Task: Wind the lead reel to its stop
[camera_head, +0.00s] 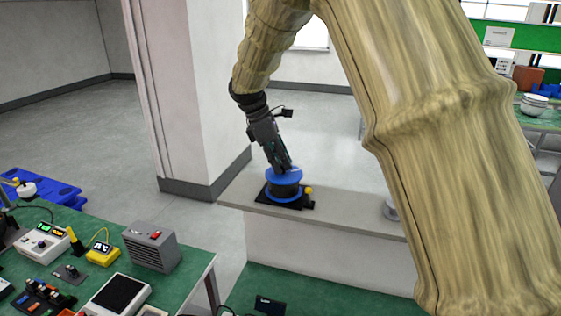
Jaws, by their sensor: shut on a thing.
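The lead reel (284,191) stands on the grey ledge in the middle of the head view. It has blue flanges, a dark middle and a black base plate. A small yellow knob (308,190) shows at its right side. My gripper (284,168) reaches down from above to the top of the reel, with its fingers pointing down. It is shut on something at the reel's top. The fingertips are too small to tell exactly which part they hold. The reel's stop cannot be made out.
The grey ledge (345,212) is bare on both sides of the reel, with a pale round object (391,209) farther right, partly behind my arm. A white pillar (200,90) rises behind on the left. A green bench (195,275) with several instruments and a grey box (150,247) stands front left.

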